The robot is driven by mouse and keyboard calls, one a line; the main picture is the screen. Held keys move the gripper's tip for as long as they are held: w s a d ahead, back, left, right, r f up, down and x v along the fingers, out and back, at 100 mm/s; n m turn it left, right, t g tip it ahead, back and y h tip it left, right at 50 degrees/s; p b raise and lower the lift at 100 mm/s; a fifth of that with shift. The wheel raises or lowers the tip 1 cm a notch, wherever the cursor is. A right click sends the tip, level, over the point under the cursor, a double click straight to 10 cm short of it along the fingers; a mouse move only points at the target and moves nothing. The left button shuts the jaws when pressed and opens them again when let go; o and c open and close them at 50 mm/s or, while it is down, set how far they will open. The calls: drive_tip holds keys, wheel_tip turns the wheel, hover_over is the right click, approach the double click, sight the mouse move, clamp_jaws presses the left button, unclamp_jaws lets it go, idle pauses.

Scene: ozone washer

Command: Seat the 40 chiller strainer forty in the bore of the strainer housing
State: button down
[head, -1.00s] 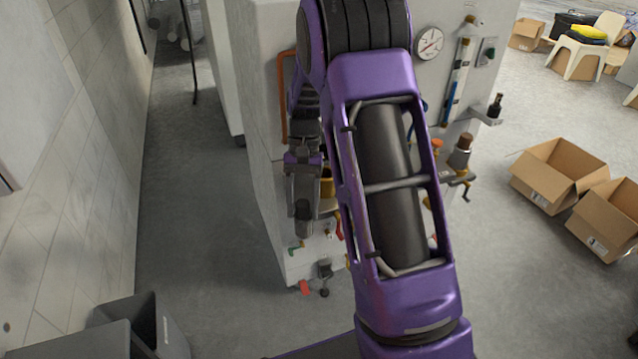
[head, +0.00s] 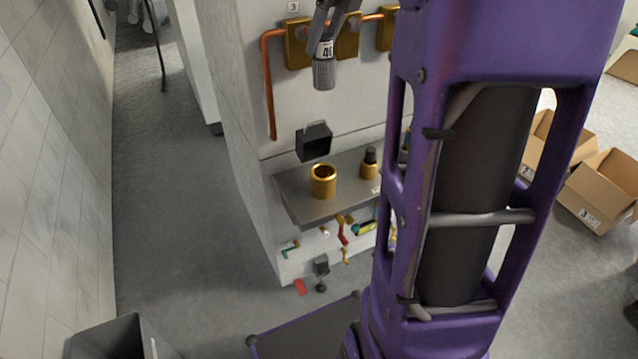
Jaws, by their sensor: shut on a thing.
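The strainer (head: 325,70) is a grey mesh cylinder with a white label reading 40. It hangs roughly upright from my gripper (head: 330,35), which is shut on its upper part near the top of the head view. A brass cup with an open top, which looks like the strainer housing (head: 323,183), stands on the grey shelf (head: 300,203). Its bore shows dark and empty. The strainer is well above the shelf in the picture, apart from the cup.
A second brass fitting with a dark top (head: 369,163) stands right of the cup. A black open box (head: 313,141) sits on the panel behind. Copper pipe (head: 268,90) and brass blocks (head: 298,45) are above. My purple arm hides the right side.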

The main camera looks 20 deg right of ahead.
drive_tip(key=shift+w+d+r+m, duration=0.1)
drive_tip(key=shift+r+m, duration=0.2)
drive_tip(key=shift+r, duration=0.05)
drive_tip(key=shift+f, duration=0.3)
drive_tip(key=b, duration=0.7)
hover_over(323, 181)
drive_tip(key=w+d, duration=0.1)
drive_tip(key=w, duration=0.2)
wheel_tip(323, 181, down, 26)
drive_tip(key=shift+d+f, duration=0.2)
drive_tip(key=shift+f, duration=0.1)
drive_tip(key=shift+f, duration=0.4)
drive_tip(key=shift+f, duration=0.1)
drive_tip(key=shift+c, duration=2.4)
unclamp_jaws()
